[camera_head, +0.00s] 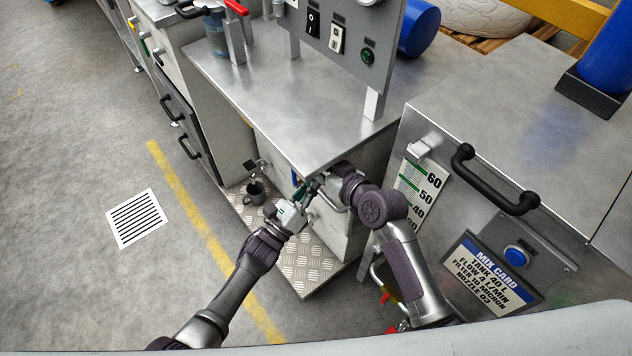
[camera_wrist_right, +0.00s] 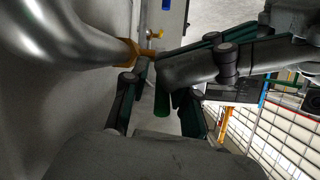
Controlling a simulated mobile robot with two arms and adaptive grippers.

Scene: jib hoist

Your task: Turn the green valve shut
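A bright green piece (camera_wrist_right: 161,102), which looks like the green valve's handle, shows between the fingers of my right gripper (camera_wrist_right: 155,88) in the right wrist view. The fingers stand apart on either side of it; I cannot tell whether they touch it. In the head view my right gripper (camera_head: 314,188) is under the overhang of the steel bench, close to my left gripper (camera_head: 299,200). The two grippers almost meet and hide most of the valve area. The left gripper's opening is too small and covered to judge.
The steel bench top (camera_head: 270,95) overhangs the work spot. An orange pipe fitting (camera_wrist_right: 131,53) is close by. A grey cabinet (camera_head: 520,110) with a black handle stands right. The floor at left is open.

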